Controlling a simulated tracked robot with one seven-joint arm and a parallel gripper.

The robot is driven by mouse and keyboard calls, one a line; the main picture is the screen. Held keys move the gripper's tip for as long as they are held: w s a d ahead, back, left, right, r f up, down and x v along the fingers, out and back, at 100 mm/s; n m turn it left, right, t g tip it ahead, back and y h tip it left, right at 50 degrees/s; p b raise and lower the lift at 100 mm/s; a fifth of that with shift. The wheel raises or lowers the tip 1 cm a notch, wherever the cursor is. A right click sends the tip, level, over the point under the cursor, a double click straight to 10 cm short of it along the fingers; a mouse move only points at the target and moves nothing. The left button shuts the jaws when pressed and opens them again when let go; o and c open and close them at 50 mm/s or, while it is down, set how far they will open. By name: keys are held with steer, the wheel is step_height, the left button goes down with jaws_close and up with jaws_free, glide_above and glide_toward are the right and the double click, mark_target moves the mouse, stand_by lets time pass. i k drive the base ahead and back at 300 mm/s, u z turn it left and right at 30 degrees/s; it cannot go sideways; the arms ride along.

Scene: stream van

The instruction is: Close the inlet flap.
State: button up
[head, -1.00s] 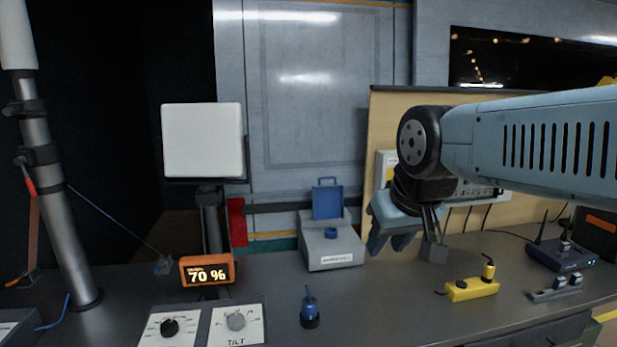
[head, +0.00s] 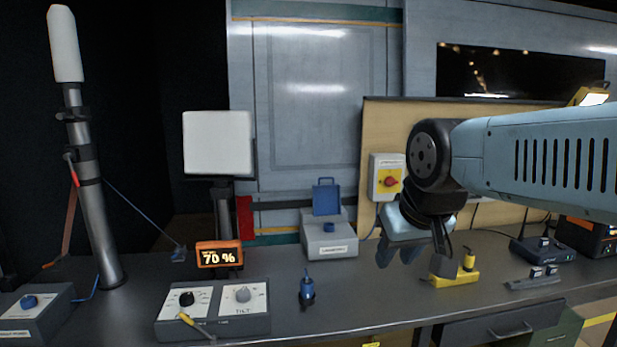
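The inlet flap (head: 326,199) is a blue panel with a small handle on top. It stands upright, open, at the back of a grey inlet box (head: 330,248) on the bench. A blue round socket (head: 329,227) shows on the box's top in front of the flap. My gripper (head: 397,255) hangs to the right of the box, apart from it and the flap. Its two blue fingers point down with a gap between them, and nothing shows between them.
A blue plug (head: 307,290) stands on the bench in front of the box. An orange display (head: 219,254) reads 70 %. A knob panel (head: 213,312), a white panel lamp (head: 217,143) and a mast (head: 95,190) are left. A yellow block (head: 455,279) is right.

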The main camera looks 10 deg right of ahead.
mark_target(326, 199)
steer(key=z, duration=0.2)
steer(key=i, duration=0.9)
steer(key=u, duration=0.1)
